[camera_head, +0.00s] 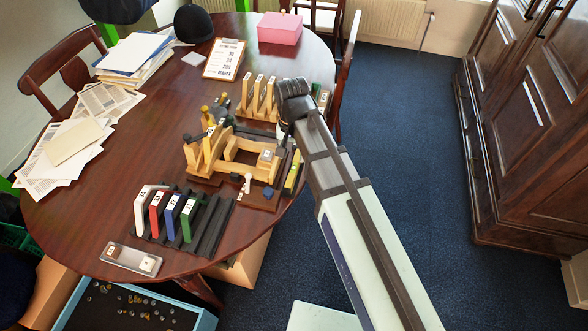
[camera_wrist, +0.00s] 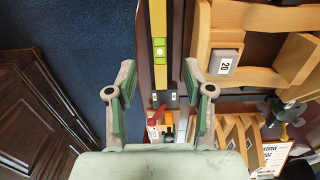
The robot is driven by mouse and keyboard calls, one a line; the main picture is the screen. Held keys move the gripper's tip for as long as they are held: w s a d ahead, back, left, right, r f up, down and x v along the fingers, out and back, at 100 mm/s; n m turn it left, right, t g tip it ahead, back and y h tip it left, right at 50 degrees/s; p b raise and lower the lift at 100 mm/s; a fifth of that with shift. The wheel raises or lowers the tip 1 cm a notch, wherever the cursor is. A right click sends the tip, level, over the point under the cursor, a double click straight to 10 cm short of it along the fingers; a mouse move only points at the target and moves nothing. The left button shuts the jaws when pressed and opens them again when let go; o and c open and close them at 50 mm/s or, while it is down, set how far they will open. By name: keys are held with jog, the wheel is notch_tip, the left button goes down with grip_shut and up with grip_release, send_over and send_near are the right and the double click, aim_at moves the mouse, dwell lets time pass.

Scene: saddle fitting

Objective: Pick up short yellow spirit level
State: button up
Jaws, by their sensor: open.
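The short yellow spirit level (camera_head: 292,172) lies near the table's right edge, beside the wooden saddle jig. In the wrist view the spirit level (camera_wrist: 158,18) runs up and down the picture, with yellow-green vials in its middle and a dark edge. My gripper (camera_wrist: 160,85) is open there, with its two green-padded fingers on either side of the level's line. The fingers look empty. I cannot tell how high they are above the level. In the head view my arm's dark end (camera_head: 294,98) is over the table's right side, and the fingers are hidden.
The wooden jig (camera_head: 215,150) with a "20" block (camera_wrist: 225,62) stands close beside the level. A dark rack (camera_head: 215,225) holds several coloured blocks. Upright wooden pieces (camera_head: 258,98) stand behind. Blue carpet (camera_head: 400,130) lies past the table edge, with a wooden cabinet (camera_head: 530,120) further right.

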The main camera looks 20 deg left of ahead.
aim_at(293, 172)
jog(key=shift+f+p, duration=1.35)
jog(key=shift+f, duration=3.7)
grip_shut()
